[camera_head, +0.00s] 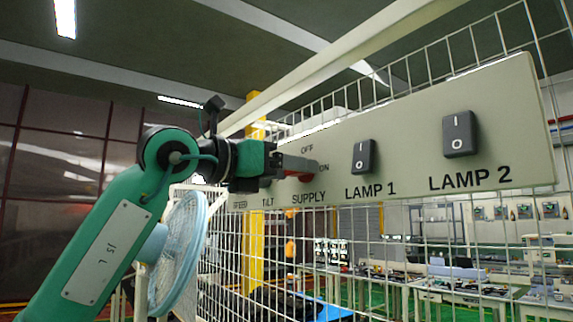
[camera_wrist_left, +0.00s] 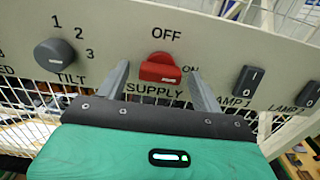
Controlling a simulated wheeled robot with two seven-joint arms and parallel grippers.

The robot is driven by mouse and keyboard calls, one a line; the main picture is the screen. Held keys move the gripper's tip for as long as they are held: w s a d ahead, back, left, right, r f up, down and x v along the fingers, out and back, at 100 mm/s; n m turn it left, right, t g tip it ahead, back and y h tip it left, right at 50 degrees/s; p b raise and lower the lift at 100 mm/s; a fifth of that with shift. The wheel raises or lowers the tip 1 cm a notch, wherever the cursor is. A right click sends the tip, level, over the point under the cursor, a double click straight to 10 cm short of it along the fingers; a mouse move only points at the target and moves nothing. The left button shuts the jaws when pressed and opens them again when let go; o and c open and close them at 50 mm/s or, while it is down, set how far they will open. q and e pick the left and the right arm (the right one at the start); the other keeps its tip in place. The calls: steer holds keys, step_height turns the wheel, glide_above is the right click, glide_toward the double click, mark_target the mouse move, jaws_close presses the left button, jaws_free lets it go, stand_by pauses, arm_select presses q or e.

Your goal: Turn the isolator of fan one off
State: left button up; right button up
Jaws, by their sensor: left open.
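A panel (camera_head: 420,150) on a wire mesh carries a red isolator knob labelled SUPPLY, with OFF above it and ON to its right. In the left wrist view the red knob (camera_wrist_left: 160,66) has its grip bar lying about level, in line with ON. My left gripper (camera_head: 298,168) is open at the panel. In the left wrist view its two fingers (camera_wrist_left: 157,78) stand apart, one on each side of the knob, with gaps showing. Whether they touch it lower down cannot be told. In the head view the gripper hides most of the knob. My right gripper is not in view.
A grey TILT dial (camera_wrist_left: 55,55) with several numbered positions sits left of the knob. Rocker switches LAMP 1 (camera_head: 363,157) and LAMP 2 (camera_head: 459,134) sit to its right. A blue fan (camera_head: 178,255) stands behind my left arm. Workbenches are far behind the mesh.

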arm_select(q)
steer(key=c, duration=1)
arm_select(e)
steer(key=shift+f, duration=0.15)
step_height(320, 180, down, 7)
steer(key=b, duration=0.8)
arm_select(q)
steer(key=shift+n+b, duration=3.05)
steer(key=shift+n, duration=6.05)
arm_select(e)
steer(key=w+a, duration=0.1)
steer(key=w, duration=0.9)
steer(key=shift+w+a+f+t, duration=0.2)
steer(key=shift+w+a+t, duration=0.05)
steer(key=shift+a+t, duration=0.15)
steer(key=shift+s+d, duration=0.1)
